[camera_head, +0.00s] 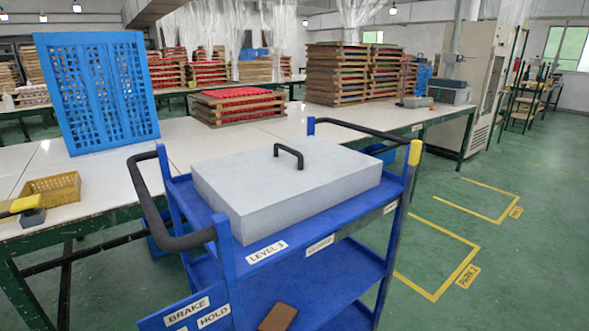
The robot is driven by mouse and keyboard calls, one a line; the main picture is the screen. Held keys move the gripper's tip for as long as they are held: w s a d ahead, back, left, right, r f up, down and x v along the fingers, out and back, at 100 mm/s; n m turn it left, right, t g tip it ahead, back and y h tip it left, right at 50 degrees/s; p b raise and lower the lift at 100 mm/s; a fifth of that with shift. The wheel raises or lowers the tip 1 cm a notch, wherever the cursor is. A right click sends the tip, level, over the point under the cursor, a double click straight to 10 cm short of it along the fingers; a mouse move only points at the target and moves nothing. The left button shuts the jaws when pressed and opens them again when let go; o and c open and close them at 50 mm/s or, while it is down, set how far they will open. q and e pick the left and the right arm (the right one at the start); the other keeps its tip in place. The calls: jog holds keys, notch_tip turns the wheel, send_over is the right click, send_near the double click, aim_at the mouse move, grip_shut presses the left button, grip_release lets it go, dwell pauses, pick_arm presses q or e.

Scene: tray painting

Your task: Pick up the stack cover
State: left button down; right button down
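The stack cover (300,192) is a pale grey rectangular box-like lid with a black handle (290,152) on its top. It lies flat on the top shelf of the blue cart (230,256), beside labels reading "LEVEL 3" and "CLOSED". Neither of my grippers shows in the head view. Nothing is seen touching the cover or its handle.
The cart has black push bars (150,205) at both ends and a yellow-tipped post (415,153) at the right. Behind it, a white table (190,130) holds a stack of red trays (238,107), a blue perforated panel (97,90) and a yellow basket (52,188).

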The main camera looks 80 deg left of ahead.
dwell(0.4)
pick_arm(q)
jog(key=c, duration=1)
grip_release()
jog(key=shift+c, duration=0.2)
